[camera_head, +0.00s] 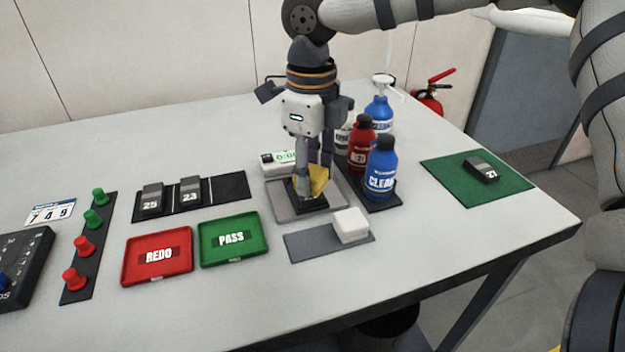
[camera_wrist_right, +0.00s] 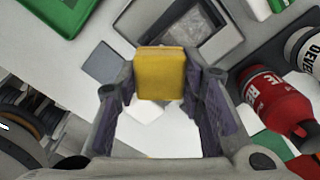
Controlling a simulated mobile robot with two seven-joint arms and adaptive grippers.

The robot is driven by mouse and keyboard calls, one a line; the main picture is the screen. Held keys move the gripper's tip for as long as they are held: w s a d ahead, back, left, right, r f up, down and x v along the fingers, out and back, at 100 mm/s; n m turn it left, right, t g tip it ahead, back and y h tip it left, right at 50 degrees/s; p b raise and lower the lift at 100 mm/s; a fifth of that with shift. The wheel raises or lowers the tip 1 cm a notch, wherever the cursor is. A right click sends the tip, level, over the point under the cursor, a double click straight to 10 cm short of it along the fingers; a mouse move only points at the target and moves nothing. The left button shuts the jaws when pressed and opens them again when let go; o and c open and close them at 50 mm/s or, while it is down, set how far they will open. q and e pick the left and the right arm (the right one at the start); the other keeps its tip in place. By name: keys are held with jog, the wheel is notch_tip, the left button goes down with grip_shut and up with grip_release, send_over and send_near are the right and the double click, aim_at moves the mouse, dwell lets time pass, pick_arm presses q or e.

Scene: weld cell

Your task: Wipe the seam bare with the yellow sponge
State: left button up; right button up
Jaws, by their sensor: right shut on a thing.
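My right gripper (camera_head: 312,190) points down over a grey plate (camera_head: 282,213). It is shut on the yellow sponge (camera_head: 319,180), which also shows between the fingers in the right wrist view (camera_wrist_right: 160,74). Under the sponge sits a dark-framed piece (camera_head: 302,204). In the right wrist view its grey, mottled metal face (camera_wrist_right: 192,25) shows beyond the sponge. The seam itself cannot be made out clearly. I cannot tell whether the sponge touches the piece. My left gripper is not in view.
Blue (camera_head: 381,168) and red (camera_head: 361,145) bottles stand close right of the gripper. A white block (camera_head: 350,225) sits on a grey pad (camera_head: 308,246) in front. Red REDO (camera_head: 157,278) and green PASS (camera_head: 233,262) trays lie left. A green mat (camera_head: 445,178) lies right.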

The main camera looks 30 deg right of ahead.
aim_at(312, 170)
jog(key=shift+w+r, duration=0.15)
jog(key=shift+r, duration=0.15)
jog(key=shift+d+r, duration=0.1)
jog(key=shift+r, duration=2.35)
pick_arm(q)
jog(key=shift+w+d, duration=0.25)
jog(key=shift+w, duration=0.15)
